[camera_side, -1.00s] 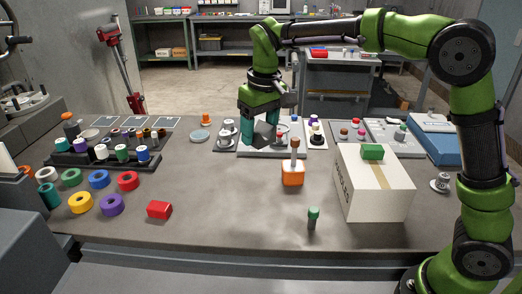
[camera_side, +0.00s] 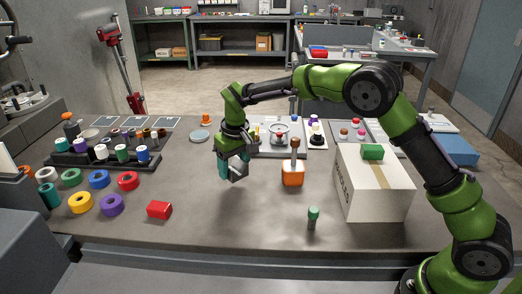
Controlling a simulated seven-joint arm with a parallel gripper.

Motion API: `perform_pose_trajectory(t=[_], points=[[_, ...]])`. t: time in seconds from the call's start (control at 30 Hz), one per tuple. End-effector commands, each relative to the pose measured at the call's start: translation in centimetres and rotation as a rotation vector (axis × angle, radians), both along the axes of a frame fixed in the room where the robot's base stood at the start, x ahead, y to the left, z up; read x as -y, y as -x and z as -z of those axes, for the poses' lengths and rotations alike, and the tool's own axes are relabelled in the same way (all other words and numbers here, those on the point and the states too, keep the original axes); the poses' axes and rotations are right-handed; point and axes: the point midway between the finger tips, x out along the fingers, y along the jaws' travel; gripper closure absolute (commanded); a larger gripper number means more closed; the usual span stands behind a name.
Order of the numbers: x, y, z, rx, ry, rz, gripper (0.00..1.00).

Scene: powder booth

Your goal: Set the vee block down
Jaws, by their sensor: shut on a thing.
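My gripper (camera_side: 231,168), with teal fingers below a green wrist, is left of the middle of the bench in the side view. It is shut on the vee block (camera_side: 239,170), a dark grey block partly hidden by the fingers. The block hangs near the grey bench top (camera_side: 215,222); I cannot tell whether it touches the surface.
An orange block with a brown-handled tool (camera_side: 292,175) stands right of my gripper, with a carton (camera_side: 365,198) beyond it. A red block (camera_side: 159,210), several coloured rings and a spool rack (camera_side: 80,158) lie left. The front middle of the bench is mostly clear.

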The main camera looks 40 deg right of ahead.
Motion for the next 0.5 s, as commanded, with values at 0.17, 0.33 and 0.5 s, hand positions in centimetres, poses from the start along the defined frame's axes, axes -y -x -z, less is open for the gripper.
perform_pose_trajectory(t=[0.17, 0.33, 0.5], points=[[-0.4, -3.0, 0.3, 0.003, 0.001, 0.000, 0.90], [-0.8, -5.1, 0.5, 0.002, 0.001, 0.000, 0.90], [-1.0, -6.4, 0.5, 0.002, 0.002, 0.001, 0.90]])
